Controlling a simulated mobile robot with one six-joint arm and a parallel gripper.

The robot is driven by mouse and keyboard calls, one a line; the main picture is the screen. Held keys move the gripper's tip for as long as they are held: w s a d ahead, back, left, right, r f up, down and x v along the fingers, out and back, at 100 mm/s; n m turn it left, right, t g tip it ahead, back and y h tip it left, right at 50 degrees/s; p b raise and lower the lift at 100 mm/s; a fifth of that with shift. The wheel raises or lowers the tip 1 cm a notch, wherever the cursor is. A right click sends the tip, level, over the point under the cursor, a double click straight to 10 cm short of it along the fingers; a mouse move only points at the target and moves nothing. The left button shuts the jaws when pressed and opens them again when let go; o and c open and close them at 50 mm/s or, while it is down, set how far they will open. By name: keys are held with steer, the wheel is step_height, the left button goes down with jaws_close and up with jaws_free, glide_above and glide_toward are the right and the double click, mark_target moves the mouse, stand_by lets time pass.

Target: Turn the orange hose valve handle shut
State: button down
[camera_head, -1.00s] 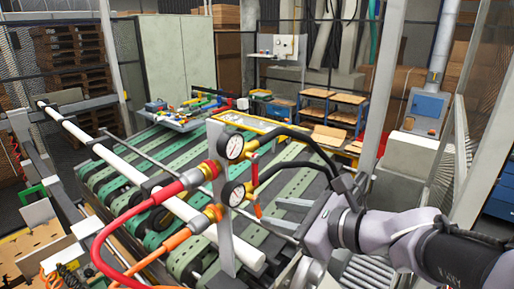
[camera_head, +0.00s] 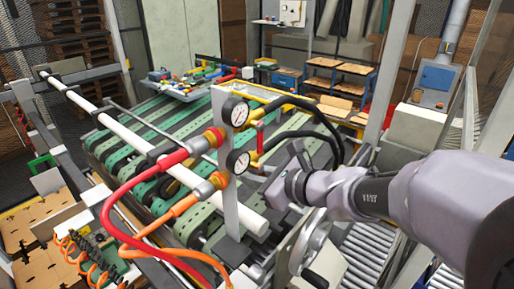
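The orange hose (camera_head: 186,205) runs to an orange fitting (camera_head: 217,181) on the lower part of a grey upright plate (camera_head: 231,212). A round gauge (camera_head: 238,161) sits at that line. Behind the plate, the line continues into a black hose with a yellow fitting (camera_head: 253,157). I cannot make out the orange handle; it seems hidden by my gripper or too small to tell. My gripper (camera_head: 272,190) is just right of the plate, near the lower line. Its fingertips are not clear, and I cannot tell whether it touches anything.
A red hose (camera_head: 140,178) feeds the upper line, which has a second gauge (camera_head: 235,111) and a red handle (camera_head: 260,137). Black hoses (camera_head: 318,108) arch over my gripper. A white pipe (camera_head: 120,123) runs behind the plate, above green conveyor belts (camera_head: 134,147). A roller conveyor (camera_head: 365,252) lies lower right.

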steer(key=shift+s+a+m+g+y+p, duration=0.15)
steer(key=shift+s+m+g+y+p, duration=0.15)
steer(key=shift+m+p, duration=0.25)
steer(key=shift+s+a+m+g+y+p, duration=0.1)
steer(key=shift+a+m+g+y+p, duration=0.1)
steer(key=shift+m+g+p, duration=0.3)
steer(key=c, duration=1.4)
jaws_free()
steer(key=b+v, duration=0.2)
steer(key=v, duration=1.5)
steer(key=shift+s+t, duration=0.3)
steer(key=shift+s, duration=0.15)
